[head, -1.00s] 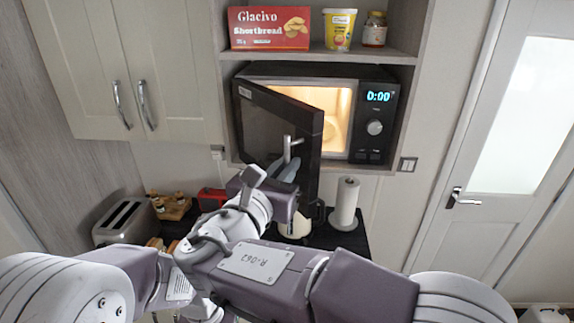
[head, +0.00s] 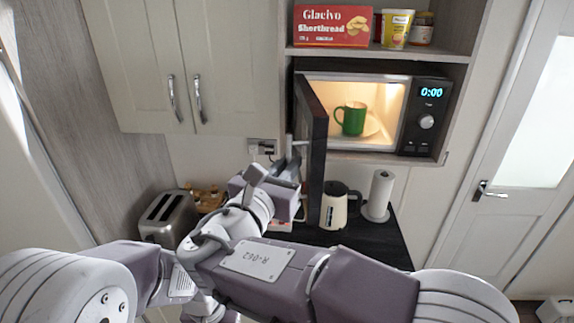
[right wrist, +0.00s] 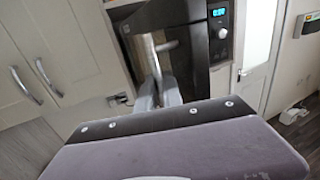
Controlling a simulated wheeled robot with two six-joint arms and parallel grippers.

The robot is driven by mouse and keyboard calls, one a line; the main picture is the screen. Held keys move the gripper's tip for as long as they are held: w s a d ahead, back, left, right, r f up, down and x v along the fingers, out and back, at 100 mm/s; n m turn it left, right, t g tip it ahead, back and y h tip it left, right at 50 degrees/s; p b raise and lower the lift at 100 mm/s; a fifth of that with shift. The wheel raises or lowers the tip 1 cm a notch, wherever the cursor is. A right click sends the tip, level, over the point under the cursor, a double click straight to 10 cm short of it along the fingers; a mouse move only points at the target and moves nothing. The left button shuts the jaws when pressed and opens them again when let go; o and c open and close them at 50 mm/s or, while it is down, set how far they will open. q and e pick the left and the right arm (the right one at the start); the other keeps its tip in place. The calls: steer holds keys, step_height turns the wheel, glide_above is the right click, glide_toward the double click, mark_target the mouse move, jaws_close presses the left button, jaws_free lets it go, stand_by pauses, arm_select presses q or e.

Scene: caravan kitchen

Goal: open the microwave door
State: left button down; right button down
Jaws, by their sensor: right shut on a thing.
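The microwave (head: 414,125) sits in a shelf niche, its inside lit. Its dark door (head: 313,135) is swung wide open, seen nearly edge-on and hinged at the left. The pale bar handle (head: 297,143) stands out from the door's outer face. My right gripper (head: 290,163) is shut on the handle. In the right wrist view the handle (right wrist: 151,55) rises from between the fingers (right wrist: 159,93), close to the dark door. The exact contact is partly hidden. My left gripper is not in view.
A green mug (head: 351,118) stands inside the microwave. A cream kettle (head: 335,208), a paper towel roll (head: 379,192) and a toaster (head: 168,215) stand on the counter below. Cupboard doors (head: 190,60) with handles are left of the door. A shortbread box (head: 331,26) is above.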

steer(key=shift+r, duration=0.1)
steer(key=c, duration=1.5)
jaws_free()
steer(key=shift+d, duration=0.1)
steer(key=shift+c, duration=0.2)
steer(key=shift+o, duration=0.3)
steer(key=shift+w+a, duration=0.2)
steer(key=shift+a, duration=0.05)
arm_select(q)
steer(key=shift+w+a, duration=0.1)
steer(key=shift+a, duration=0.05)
